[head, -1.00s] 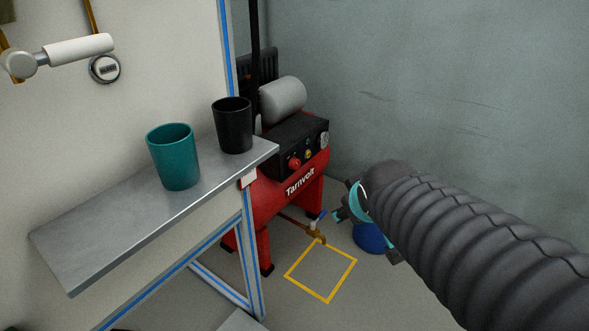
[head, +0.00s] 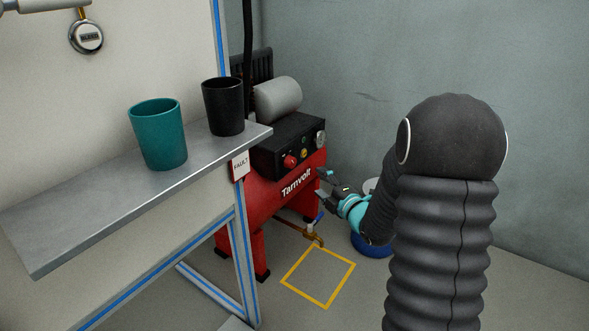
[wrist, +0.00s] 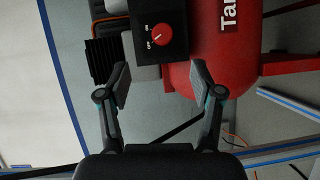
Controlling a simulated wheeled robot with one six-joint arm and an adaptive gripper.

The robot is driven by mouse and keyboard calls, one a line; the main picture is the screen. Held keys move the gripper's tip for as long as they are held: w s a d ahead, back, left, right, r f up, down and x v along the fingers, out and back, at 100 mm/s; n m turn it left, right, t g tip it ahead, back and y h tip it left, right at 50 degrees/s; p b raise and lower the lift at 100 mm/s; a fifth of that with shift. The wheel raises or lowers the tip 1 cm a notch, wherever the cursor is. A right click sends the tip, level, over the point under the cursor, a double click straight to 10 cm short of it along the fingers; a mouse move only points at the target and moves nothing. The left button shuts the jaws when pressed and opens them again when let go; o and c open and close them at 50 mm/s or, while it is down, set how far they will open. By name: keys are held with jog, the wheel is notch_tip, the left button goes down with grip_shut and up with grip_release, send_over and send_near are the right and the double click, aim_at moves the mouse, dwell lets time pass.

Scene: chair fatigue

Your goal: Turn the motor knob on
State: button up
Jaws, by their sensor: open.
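The motor knob (head: 290,161) is a red dial on the black control box (head: 268,150) of the red Tarnvolt compressor (head: 265,200). In the wrist view, the red knob (wrist: 163,33) has a white pointer mark and small labels beside it, on the black panel beyond the fingertips. My gripper (head: 324,184) is at the compressor's right front in the head view, lower than the knob and apart from it. In the wrist view, my gripper (wrist: 160,80) has its two fingers spread wide with nothing between them.
A steel shelf (head: 70,220) with a teal cup (head: 158,135) and a black cup (head: 223,106) stands left of the compressor. A fault tag (head: 240,165) hangs at its edge. A blue container (head: 372,246) is behind my arm. A yellow floor square (head: 318,278) is clear.

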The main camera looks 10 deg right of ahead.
aim_at(293, 164)
jog(key=shift+n+y, duration=0.6)
jog(key=shift+y, duration=0.1)
jog(key=x, duration=0.9)
jog(key=f+x, duration=0.1)
jog(key=x, duration=0.4)
jog(key=shift+p, duration=0.35)
